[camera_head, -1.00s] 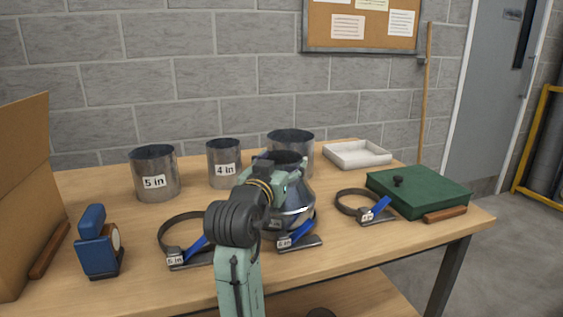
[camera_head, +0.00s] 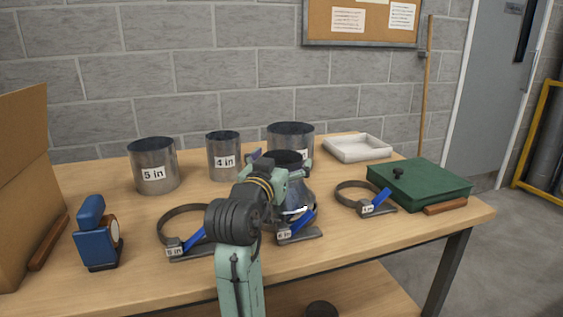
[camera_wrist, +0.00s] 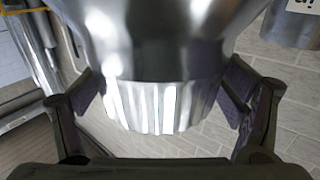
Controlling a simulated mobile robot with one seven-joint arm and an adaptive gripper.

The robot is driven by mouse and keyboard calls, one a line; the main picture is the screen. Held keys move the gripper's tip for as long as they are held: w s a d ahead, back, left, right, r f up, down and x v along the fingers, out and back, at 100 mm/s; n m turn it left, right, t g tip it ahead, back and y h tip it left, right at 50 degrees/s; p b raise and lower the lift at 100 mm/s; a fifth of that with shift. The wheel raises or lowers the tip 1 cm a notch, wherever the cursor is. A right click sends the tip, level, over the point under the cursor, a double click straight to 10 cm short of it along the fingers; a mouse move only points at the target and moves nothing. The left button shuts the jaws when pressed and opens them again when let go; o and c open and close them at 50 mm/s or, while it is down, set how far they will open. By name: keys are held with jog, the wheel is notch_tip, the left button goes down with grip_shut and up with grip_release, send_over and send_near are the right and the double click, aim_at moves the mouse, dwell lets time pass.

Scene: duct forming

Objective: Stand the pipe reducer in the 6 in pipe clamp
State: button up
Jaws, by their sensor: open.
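The shiny metal pipe reducer (camera_head: 299,197) stands about upright at the middle clamp (camera_head: 298,233), whose small tag seems to read 6 in. My arm hides part of both, so how fully it sits inside the ring is not clear. My gripper (camera_wrist: 166,100) is open, with one dark finger pad on each side of the reducer's narrow crimped end (camera_wrist: 155,108). Gaps show between pads and metal in the wrist view. The reducer's wide body (camera_wrist: 160,40) fills the top of that view.
Other clamps lie left (camera_head: 185,238) and right (camera_head: 365,198). Behind stand the 5 in pipe (camera_head: 153,168), the 4 in pipe (camera_head: 224,158) and a wider pipe (camera_head: 290,133). A white tray (camera_head: 357,148), green case (camera_head: 425,184), blue device (camera_head: 97,236) and cardboard panel (camera_head: 22,185) flank them.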

jog(key=v, duration=1.2)
